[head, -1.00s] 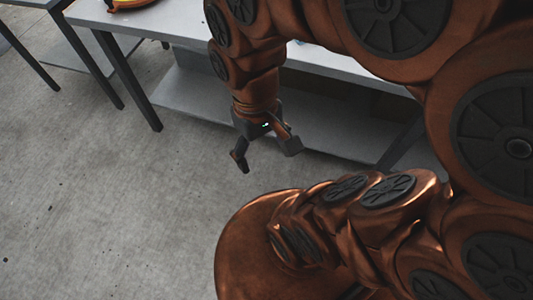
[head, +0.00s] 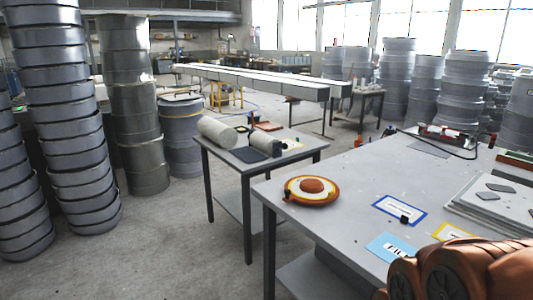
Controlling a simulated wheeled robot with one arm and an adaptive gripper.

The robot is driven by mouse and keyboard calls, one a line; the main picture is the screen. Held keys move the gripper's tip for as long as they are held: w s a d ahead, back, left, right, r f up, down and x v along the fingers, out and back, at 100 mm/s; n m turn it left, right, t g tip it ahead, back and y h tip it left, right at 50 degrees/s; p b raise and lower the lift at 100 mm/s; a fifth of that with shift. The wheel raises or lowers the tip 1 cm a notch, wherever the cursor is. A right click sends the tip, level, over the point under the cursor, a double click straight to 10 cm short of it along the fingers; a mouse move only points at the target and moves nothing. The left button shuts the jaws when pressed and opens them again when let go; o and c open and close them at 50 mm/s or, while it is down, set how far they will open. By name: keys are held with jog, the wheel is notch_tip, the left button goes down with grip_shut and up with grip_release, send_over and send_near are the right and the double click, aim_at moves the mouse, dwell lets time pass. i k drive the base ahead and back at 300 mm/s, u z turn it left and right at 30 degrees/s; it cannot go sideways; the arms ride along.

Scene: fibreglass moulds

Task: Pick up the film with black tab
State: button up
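A white sheet with a blue border (head: 392,207) lies flat on the near grey table (head: 340,222). A small black block or tab (head: 404,219) sits at its lower edge; this looks like the film with black tab. A light blue sheet with dark lettering (head: 388,248) lies in front of it, partly cut off by my copper arm at the lower right. A yellow-bordered sheet (head: 452,232) lies to the right, partly hidden by the arm. My gripper is not in view.
An orange round object (head: 312,190) lies at the table's left corner. White panels (head: 495,205) are stacked at the right. A smaller table (head: 225,162) with rolls stands behind left. Tall drum stacks (head: 62,130) line the left. Bare floor lies left of the tables.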

aim_at(388, 247)
jog(key=u, duration=2.9)
jog(key=k, duration=0.85)
jog(key=z, duration=1.7)
